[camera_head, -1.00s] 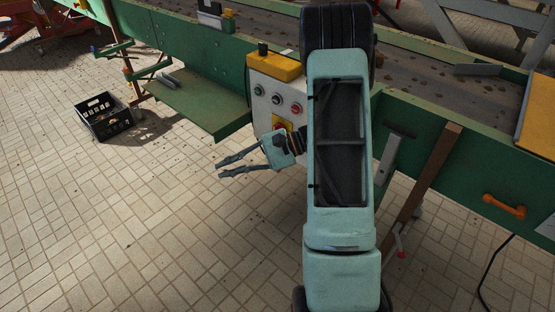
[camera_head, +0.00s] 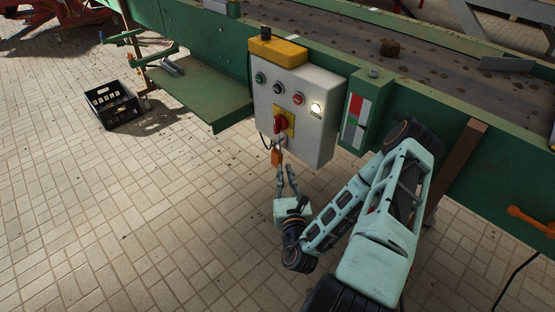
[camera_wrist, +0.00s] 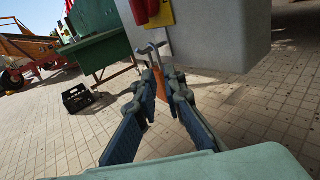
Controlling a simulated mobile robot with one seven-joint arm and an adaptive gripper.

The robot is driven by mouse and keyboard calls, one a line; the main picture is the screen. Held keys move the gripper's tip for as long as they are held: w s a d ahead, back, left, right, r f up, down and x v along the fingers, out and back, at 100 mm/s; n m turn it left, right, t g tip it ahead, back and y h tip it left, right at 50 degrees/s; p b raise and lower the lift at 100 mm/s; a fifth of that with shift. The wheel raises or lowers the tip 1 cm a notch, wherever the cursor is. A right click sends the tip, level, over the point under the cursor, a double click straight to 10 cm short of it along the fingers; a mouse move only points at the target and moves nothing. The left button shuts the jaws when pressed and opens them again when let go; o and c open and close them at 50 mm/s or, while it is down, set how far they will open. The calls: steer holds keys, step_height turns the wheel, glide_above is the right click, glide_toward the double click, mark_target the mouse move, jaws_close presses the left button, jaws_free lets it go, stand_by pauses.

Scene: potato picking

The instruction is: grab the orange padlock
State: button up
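The orange padlock (camera_head: 275,157) hangs by its metal shackle below the red switch (camera_head: 281,124) on the grey control box. In the wrist view the padlock (camera_wrist: 160,84) shows between my fingers, with its shackle above them; the fingers partly hide its body. My gripper (camera_head: 285,168) points up at the padlock from below, its tips close to it. In the wrist view my gripper (camera_wrist: 162,76) is open, with a finger on either side of the padlock. I cannot tell whether either finger touches it.
The grey control box (camera_head: 318,115) with a yellow top is fixed to the green conveyor frame (camera_head: 453,122). A green shelf (camera_head: 200,95) juts out on the left. A black crate (camera_head: 112,105) stands on the tiled floor. Floor at the front left is clear.

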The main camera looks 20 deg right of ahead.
mark_target(280, 150)
steer(key=b+x, duration=0.2)
steer(key=x, duration=0.6)
steer(key=shift+w+a+b, duration=0.1)
steer(key=shift+b, duration=0.25)
steer(key=shift+r, duration=0.1)
jaws_close()
steer(key=s+a+p, duration=0.3)
steer(key=a, duration=0.5)
steer(key=s+a+r+p, duration=0.1)
steer(key=s+a+p, duration=0.2)
steer(key=a, duration=0.6)
steer(key=shift+r, duration=0.25)
